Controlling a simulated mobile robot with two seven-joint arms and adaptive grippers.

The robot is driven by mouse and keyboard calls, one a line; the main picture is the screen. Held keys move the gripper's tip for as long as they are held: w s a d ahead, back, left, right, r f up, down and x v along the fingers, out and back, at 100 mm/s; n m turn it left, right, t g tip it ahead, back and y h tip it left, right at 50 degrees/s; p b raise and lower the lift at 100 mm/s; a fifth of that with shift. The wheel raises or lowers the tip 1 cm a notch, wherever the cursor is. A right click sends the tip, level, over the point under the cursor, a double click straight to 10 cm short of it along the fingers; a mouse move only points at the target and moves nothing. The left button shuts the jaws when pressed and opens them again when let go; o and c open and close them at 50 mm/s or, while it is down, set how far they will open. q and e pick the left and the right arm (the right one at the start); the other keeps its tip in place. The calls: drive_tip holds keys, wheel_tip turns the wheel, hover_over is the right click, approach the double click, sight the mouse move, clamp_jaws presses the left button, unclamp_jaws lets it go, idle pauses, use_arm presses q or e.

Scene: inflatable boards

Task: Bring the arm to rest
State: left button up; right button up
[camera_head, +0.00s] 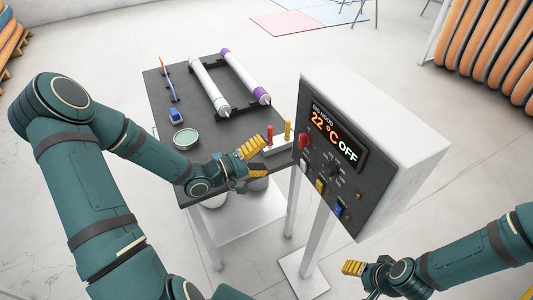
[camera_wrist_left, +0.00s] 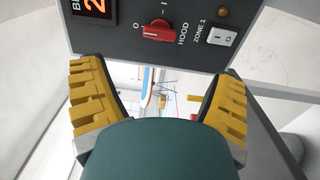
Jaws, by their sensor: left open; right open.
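My left gripper (camera_head: 262,158) is over the right front part of the dark table (camera_head: 222,142), close to the left side of the control box (camera_head: 400,130). In the left wrist view, its yellow fingers (camera_wrist_left: 160,100) are spread with nothing between them. The panel's red hood knob (camera_wrist_left: 158,31) is ahead of them; it also shows in the head view (camera_head: 304,141). My right gripper (camera_head: 359,281) is low at the bottom right, open and apart from the box. Part of it is cut off by the picture edge.
The display (camera_head: 334,135) reads 22 °C and OFF. Two white rolls (camera_head: 209,86) (camera_head: 244,75), a round dish (camera_head: 186,139), a blue item (camera_head: 175,115) and small red and yellow upright pieces (camera_head: 288,129) are on the table. Floor is clear between box and stacked orange boards (camera_head: 495,50).

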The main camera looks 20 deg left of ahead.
use_arm(q)
drive_tip(key=s+d+f+m+g+y+b, duration=0.1)
drive_tip(key=d+f+m+g+y+b, duration=0.15)
drive_tip(key=d+f, duration=0.45)
drive_tip(key=s+d+f+m+g+y+b, duration=0.1)
drive_tip(key=s+d+f+g+y+b, duration=0.2)
drive_tip(key=f, duration=0.8)
drive_tip(key=s+d+f+m+g+y+b, duration=0.1)
drive_tip(key=s+d+f+m+g, duration=0.2)
drive_tip(key=s+f+m+g, duration=0.2)
drive_tip(key=s+f+g, duration=0.1)
drive_tip(key=s+f, duration=0.2)
drive_tip(key=s, duration=0.2)
drive_tip(key=shift+d+f+g+y+b, duration=0.3)
drive_tip(key=shift+d+g+y+b, duration=0.05)
drive_tip(key=shift+d, duration=0.05)
